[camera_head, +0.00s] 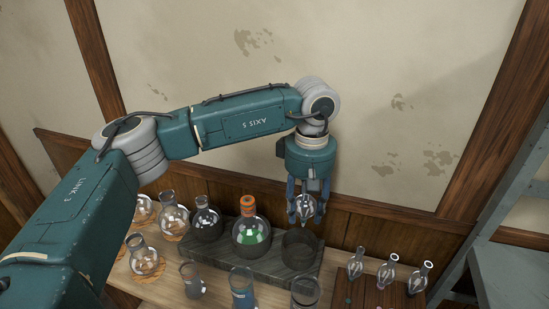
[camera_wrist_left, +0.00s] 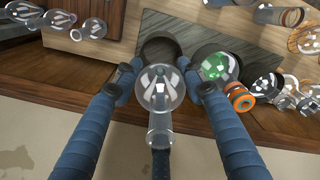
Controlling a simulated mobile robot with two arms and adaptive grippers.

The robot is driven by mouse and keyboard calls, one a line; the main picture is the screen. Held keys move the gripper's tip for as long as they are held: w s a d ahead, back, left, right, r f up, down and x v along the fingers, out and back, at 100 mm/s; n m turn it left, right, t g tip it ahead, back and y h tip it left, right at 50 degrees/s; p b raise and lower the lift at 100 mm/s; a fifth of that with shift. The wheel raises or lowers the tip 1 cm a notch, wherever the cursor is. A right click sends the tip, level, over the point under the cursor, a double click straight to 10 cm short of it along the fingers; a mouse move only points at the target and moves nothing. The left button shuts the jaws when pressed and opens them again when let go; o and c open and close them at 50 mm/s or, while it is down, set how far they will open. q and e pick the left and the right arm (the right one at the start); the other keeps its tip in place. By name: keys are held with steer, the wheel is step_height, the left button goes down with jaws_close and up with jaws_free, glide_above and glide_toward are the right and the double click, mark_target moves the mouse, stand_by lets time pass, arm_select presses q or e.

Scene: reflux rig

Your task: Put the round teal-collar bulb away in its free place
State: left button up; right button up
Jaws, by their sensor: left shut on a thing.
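My left gripper (camera_head: 306,207) is shut on a clear round glass bulb (camera_head: 305,206) and holds it in the air near the back wall, above the back edge of the dark block (camera_head: 272,266). In the left wrist view, the round bulb (camera_wrist_left: 160,88) sits between the blue fingers of my left gripper (camera_wrist_left: 160,90), with its neck toward the bottom of the picture. No collar colour can be made out on it. An empty round dark well (camera_head: 300,249) is at the right end of the block, below the gripper; it also shows in the left wrist view (camera_wrist_left: 160,48), beyond the bulb.
An orange-collared flask with green liquid (camera_head: 251,236) and a dark-collared flask (camera_head: 207,221) stand in the block. Several flasks rest on cork rings at left (camera_head: 144,262). Beakers (camera_head: 305,291) stand in front. A wooden rack (camera_head: 376,294) with small pear-shaped bulbs (camera_head: 387,271) is at right.

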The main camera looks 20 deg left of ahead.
arm_select(q)
steer(key=s+d+f, duration=1.2)
steer(key=d+f, duration=0.3)
steer(key=shift+d+f+b, duration=0.25)
steer(key=shift+f+b, duration=0.05)
steer(key=shift+s, duration=0.1)
steer(key=shift+b, duration=0.55)
